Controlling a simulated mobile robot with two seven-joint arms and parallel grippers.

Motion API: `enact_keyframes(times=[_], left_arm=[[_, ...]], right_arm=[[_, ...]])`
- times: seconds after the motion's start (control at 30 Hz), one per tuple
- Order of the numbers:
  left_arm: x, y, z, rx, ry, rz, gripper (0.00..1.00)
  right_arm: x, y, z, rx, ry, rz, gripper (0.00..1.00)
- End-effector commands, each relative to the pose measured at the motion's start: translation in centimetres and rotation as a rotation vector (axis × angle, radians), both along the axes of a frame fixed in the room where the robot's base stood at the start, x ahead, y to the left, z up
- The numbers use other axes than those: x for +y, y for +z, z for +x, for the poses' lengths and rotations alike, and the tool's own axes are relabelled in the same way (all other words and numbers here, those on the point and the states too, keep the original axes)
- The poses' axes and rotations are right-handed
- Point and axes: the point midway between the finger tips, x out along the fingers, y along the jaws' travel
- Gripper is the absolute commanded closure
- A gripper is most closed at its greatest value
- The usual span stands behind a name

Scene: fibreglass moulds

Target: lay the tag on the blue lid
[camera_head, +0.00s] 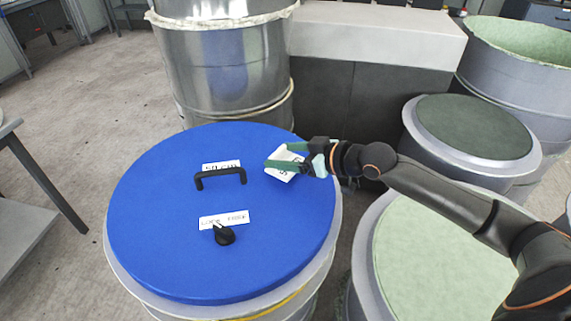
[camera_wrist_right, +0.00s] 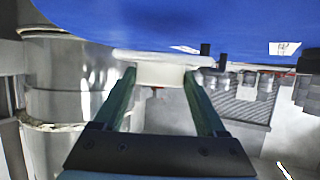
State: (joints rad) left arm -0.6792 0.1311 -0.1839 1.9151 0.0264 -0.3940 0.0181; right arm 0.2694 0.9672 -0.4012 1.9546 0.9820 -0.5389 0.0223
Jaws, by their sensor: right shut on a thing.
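The blue lid (camera_head: 270,245) lies on a round drum, with a black handle (camera_head: 221,172), a black knob (camera_head: 224,236) and two white labels on it. My right gripper (camera_head: 288,158) comes in from the right at the lid's far right edge. Its green fingers are shut on the white tag (camera_head: 279,174), which has dark lettering and is tilted. The tag overlaps the lid's edge in the picture; I cannot tell whether it touches. In the right wrist view a white piece (camera_wrist_right: 160,73) sits between the fingertips, and the lid (camera_wrist_right: 200,18) fills the top. My left gripper is not in view.
A shiny metal drum (camera_head: 225,75) stands behind the lid. A dark-topped drum (camera_head: 470,130) and a pale green-topped drum (camera_head: 430,265) stand at the right. A grey block with a pale top (camera_head: 375,35) is behind. The lid's left side is clear.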

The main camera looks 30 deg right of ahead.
Motion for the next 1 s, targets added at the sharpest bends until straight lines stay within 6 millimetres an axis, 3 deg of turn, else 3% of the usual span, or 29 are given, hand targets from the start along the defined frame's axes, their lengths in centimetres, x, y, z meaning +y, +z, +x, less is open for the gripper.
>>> enact_keyframes(times=[0.17, 0.53, 0.57, 0.77, 1.0], left_arm=[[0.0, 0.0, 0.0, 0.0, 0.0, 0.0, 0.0], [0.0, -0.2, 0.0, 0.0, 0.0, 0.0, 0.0], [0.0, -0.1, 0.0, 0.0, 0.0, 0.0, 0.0], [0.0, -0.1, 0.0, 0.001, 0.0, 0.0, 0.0], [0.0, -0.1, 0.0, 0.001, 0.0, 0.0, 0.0]], right_arm=[[-0.1, -2.7, -0.1, 0.003, -0.002, 0.001, 0.8], [-0.1, -3.2, -0.1, 0.0, -0.001, 0.0, 0.8], [-0.1, -3.1, -0.1, 0.0, -0.001, 0.0, 0.23], [-0.1, -3.1, -0.1, 0.001, -0.001, 0.0, 0.0], [-0.1, -3.0, -0.1, 0.0, -0.001, 0.0, 0.0]])
